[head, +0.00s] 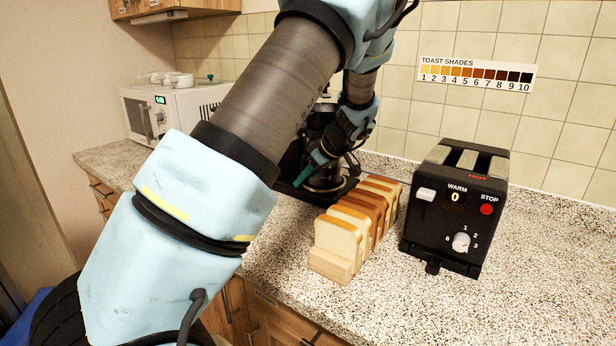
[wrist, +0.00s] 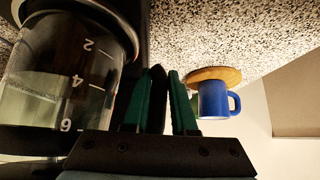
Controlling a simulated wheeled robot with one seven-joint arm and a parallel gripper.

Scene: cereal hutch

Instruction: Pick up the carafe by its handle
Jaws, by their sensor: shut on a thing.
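The carafe (wrist: 60,95) is glass with white level marks and holds some pale liquid. Only the carafe's lower part (head: 325,181) shows there, beside the green finger. I cannot tell whether the carafe is lifted off its base.
A sliced loaf (head: 340,240) stands just in front of the coffee machine. A black toaster (head: 455,210) is to its right. A white microwave (head: 170,110) is at the back left. A blue mug (wrist: 212,100) is by a round wooden disc (wrist: 222,74). The front right counter is clear.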

